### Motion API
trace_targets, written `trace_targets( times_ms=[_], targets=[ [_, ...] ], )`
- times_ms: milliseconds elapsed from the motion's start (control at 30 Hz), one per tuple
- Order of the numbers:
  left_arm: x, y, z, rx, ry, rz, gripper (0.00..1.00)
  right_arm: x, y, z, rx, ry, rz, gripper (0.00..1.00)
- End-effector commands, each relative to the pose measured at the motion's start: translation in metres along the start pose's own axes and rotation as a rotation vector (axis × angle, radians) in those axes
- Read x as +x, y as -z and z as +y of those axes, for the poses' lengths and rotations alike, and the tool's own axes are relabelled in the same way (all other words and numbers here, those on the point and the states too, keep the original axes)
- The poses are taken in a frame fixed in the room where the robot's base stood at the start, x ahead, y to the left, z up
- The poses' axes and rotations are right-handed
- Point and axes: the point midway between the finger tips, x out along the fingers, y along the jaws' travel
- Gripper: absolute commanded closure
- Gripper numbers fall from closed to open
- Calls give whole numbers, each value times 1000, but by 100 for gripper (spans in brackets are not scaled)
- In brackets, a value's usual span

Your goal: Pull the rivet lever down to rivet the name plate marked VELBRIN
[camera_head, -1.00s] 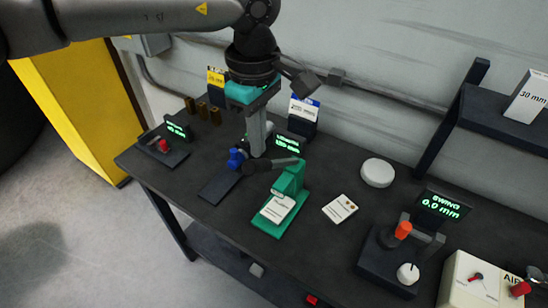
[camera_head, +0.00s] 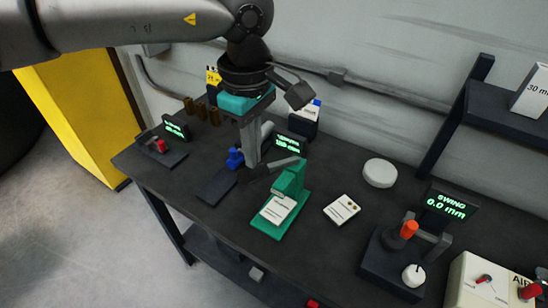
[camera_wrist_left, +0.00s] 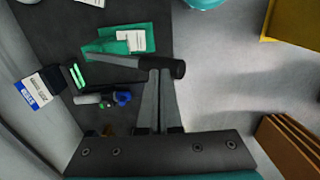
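The green riveter (camera_head: 291,183) stands on the dark bench, with a white plate (camera_head: 277,208) on its base; its lettering is too small to read. The rivet lever (camera_head: 284,163) sticks out to the left from its top and ends in a black grip (camera_wrist_left: 166,68). My left gripper (camera_head: 251,167) points down at the lever's grip, its two fingers together. In the left wrist view the fingertips (camera_wrist_left: 158,76) meet the grip's edge; I cannot tell whether they touch it. A second white plate (camera_head: 341,209) lies right of the riveter. My right gripper is out of view.
A dark block with a blue part (camera_head: 235,158) and a lit display stand close behind and left of the riveter. A white round disc (camera_head: 379,173) lies behind the second plate.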

Motion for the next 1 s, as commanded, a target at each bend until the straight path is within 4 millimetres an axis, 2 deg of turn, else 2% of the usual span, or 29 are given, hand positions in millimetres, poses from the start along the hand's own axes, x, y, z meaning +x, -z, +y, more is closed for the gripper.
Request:
trace_targets(
  times_ms=[367,1000],
  targets=[
    [2,0,-1,0,1,0,100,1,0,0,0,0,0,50],
    [21,0,-12,0,0,-1,100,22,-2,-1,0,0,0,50]
  ],
)
